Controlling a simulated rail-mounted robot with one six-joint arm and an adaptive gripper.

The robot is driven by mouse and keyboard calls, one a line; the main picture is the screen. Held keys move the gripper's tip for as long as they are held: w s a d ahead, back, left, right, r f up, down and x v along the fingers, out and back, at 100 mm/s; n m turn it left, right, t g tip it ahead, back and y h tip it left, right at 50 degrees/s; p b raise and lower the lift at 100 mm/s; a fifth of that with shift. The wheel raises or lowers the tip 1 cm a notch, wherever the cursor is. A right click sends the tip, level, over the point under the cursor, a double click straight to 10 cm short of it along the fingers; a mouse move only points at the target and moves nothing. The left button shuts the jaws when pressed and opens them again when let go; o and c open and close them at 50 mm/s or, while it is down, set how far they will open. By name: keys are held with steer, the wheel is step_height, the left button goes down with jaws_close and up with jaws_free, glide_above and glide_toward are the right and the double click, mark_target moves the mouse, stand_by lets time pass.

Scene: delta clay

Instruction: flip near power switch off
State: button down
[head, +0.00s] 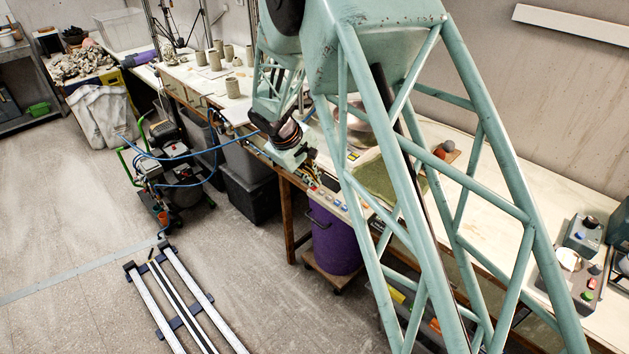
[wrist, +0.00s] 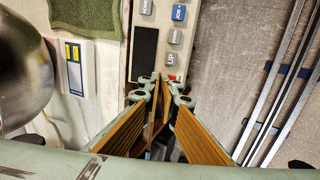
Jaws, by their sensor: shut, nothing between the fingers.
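A pale control panel (wrist: 143,20) with grey and blue push buttons lies under my gripper in the wrist view. In the head view the panel (head: 328,196) runs along the front edge of the workbench. A small red part (wrist: 172,77), possibly the near power switch, shows at the panel's lower end. It is partly hidden by my fingertips, and its on or off position cannot be told. My gripper (wrist: 161,78) is shut and empty, its tips over the panel's lower end beside the red part. Whether they touch it cannot be told.
A steel bowl (wrist: 22,70) is left of the panel in the wrist view, with a green cloth (wrist: 85,15) above. A purple bin (head: 336,240) stands below the bench edge. Floor rails (wrist: 285,85) lie to the right in the wrist view.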

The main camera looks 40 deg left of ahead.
steer(key=shift+s+d+f, duration=0.2)
steer(key=shift+s+f, duration=0.3)
steer(key=shift+s, duration=0.15)
steer(key=shift+r, duration=0.1)
steer(key=shift+a+r, duration=0.15)
steer(key=shift+r, duration=0.2)
step_height(320, 180, up, 14)
steer(key=s+p, duration=0.2)
steer(key=shift+s+a+f, duration=0.15)
steer(key=shift+a+f, duration=0.05)
stand_by(0.3)
steer(key=shift+s+p, duration=0.15)
steer(key=shift+p, duration=0.15)
steer(key=s+p, duration=0.2)
steer(key=shift+s+d+f, duration=0.1)
steer(key=shift+s, duration=0.2)
